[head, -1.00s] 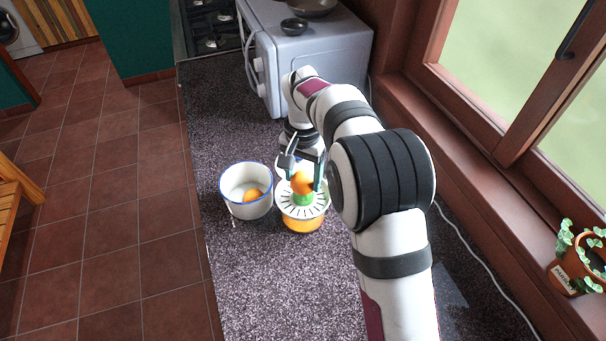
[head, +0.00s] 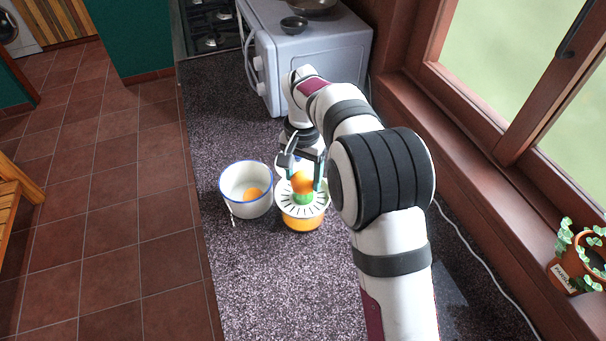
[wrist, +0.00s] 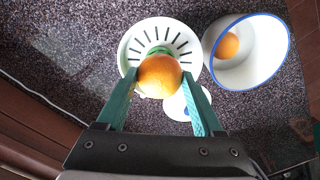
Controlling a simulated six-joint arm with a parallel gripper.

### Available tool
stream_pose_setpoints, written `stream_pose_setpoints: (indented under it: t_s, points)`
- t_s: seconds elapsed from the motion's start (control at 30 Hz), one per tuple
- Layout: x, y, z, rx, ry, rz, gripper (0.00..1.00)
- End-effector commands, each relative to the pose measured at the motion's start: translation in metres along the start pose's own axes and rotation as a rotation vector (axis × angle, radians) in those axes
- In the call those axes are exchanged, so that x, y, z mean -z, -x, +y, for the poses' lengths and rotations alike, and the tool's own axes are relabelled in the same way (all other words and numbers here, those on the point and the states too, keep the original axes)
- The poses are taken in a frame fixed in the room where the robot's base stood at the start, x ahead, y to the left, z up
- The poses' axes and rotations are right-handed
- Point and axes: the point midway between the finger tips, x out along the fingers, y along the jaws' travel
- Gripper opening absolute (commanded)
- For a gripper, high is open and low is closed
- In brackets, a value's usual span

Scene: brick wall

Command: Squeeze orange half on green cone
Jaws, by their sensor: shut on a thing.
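My gripper (head: 303,178) is shut on an orange half (head: 302,183), which also shows between the green-faced fingers in the wrist view (wrist: 159,76). Whether the two touch is hard to tell. The juicer's white slotted top (head: 290,212) surrounds the cone, with an orange band (head: 304,224) below it. In the wrist view a bit of the cone (wrist: 160,50) shows behind the fruit, inside the white slotted top (wrist: 131,52).
A white bowl with a blue rim (head: 232,206) stands just left of the juicer, with an orange piece (head: 252,195) inside. A grey microwave (head: 315,60) stands farther back. A window sill and a potted plant (head: 585,262) lie to the right. The counter in front is clear.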

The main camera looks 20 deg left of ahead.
Motion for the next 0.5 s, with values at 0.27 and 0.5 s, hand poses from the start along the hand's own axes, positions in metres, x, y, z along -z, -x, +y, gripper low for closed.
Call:
stream_pose_setpoints:
  t_s: [0.27, 0.5]
  points:
    - [0.0000, -0.0036, -0.0005, 0.000, -0.289, 0.000, 0.02]
    - [-0.0009, -0.0029, 0.0001, -0.001, -0.104, -0.002, 0.02]
